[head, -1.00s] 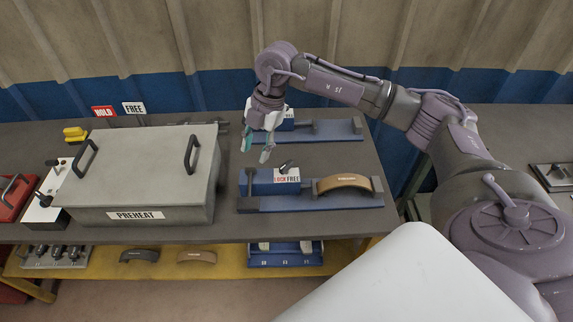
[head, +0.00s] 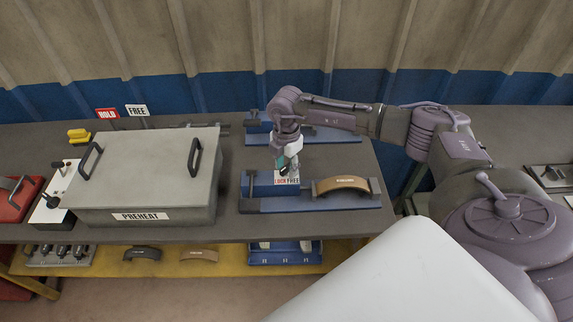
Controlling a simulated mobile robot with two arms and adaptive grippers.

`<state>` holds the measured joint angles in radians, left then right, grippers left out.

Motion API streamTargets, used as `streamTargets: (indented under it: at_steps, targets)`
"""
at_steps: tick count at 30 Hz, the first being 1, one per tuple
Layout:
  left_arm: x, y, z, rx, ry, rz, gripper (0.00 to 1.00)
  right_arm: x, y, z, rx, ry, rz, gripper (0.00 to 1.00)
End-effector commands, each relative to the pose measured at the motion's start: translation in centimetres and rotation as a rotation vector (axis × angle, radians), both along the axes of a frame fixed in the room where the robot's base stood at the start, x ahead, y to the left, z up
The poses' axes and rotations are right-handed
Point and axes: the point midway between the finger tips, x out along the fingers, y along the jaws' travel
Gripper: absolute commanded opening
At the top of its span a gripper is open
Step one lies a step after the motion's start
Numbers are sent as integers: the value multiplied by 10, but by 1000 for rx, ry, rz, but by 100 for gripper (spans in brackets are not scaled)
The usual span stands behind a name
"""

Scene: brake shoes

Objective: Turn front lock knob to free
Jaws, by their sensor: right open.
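The front fixture (head: 310,203) is a blue clamp base near the front of the bench, with a brown curved brake shoe (head: 341,184) on its right part. A white label (head: 287,181) on its block reads LOCK in red and FREE in black. My right gripper (head: 287,170) is open, pointing down just above the label. The gripper hides the dark front lock knob, so I cannot tell how the knob is turned or whether the fingers touch it. My left gripper is not in view.
A grey PREHEAT box (head: 150,190) with two handles stands left of the fixture. A second blue fixture (head: 335,134) lies behind, partly under my right arm. HOLD (head: 107,114) and FREE (head: 137,111) signs stand at the back. Brake shoes (head: 199,255) lie on the yellow lower shelf.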

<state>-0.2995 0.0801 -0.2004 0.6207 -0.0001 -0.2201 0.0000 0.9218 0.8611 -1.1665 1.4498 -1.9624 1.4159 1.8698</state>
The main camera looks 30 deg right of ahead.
Motion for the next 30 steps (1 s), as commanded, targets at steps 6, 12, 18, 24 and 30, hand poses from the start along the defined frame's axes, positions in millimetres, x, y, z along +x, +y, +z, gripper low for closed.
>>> streamTargets:
  at_steps: [6, 12, 18, 24, 30]
  targets:
    - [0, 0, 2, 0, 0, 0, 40, 0, 0, -9, -1, 0, 0, 42]
    - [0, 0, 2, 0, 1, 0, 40, 0, 0, -9, -1, -1, 0, 42]
    - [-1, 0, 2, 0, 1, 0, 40, 0, 0, -9, -1, -1, 0, 8]
    - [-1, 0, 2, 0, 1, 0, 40, 0, 0, -9, 0, -1, 0, 0]
    - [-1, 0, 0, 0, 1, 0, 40, 0, 0, -9, 0, -2, 20, 0]
